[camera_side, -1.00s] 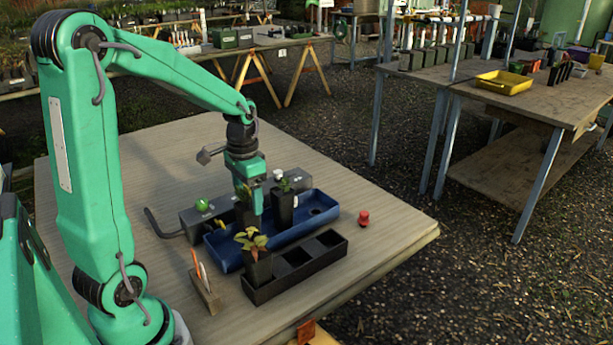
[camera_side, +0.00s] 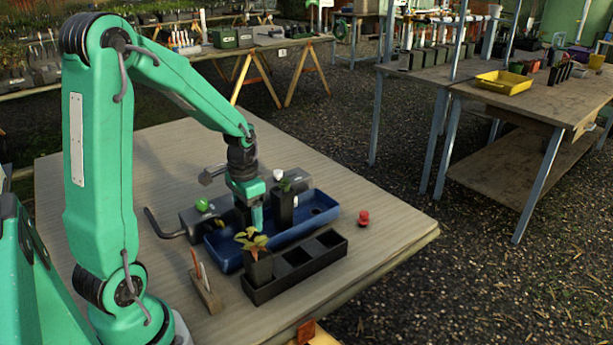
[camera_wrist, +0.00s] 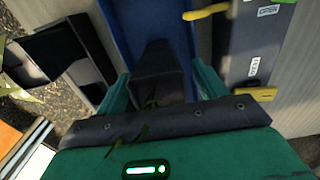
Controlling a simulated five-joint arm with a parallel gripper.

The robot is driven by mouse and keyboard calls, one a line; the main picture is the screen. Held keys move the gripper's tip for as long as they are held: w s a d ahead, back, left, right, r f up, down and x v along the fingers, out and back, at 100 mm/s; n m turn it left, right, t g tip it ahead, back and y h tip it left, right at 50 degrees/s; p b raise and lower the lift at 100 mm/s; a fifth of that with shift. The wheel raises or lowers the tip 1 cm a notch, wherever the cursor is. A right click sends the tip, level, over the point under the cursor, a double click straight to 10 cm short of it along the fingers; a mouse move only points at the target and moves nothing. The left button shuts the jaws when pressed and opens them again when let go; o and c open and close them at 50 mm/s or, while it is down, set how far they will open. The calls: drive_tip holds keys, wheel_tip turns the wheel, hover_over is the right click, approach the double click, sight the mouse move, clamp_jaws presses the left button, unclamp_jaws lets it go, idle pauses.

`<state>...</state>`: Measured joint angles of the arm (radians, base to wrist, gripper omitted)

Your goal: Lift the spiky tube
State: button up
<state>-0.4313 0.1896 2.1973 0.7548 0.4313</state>
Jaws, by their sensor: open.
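A dark tube (camera_wrist: 160,72) stands between the two green fingers of my gripper (camera_wrist: 161,88) in the wrist view, with thin narrow leaves at its top. In the side view my gripper (camera_side: 256,216) is low over the blue tray (camera_side: 228,262), and this tube (camera_side: 241,213) is partly hidden behind it. The gripper is open, its fingers on either side of the tube; contact cannot be told. A second dark tube (camera_side: 283,208) with a small plant stands in the tray just right. A third tube (camera_side: 258,268), with yellow-green and reddish leaves, sits in the black rack (camera_side: 296,277).
Grey boxes behind the tray carry a green knob (camera_side: 202,204) and a white knob (camera_side: 278,174). A bent dark handle (camera_side: 160,226) sticks out left. A red-topped object (camera_side: 364,218) stands right, and a small wooden holder (camera_side: 207,293) front left.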

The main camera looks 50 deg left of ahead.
drive_tip(key=c, duration=1.2)
drive_tip(key=shift+o, duration=0.2)
drive_tip(key=shift+r, duration=0.15)
drive_tip(key=shift+r, duration=4.9)
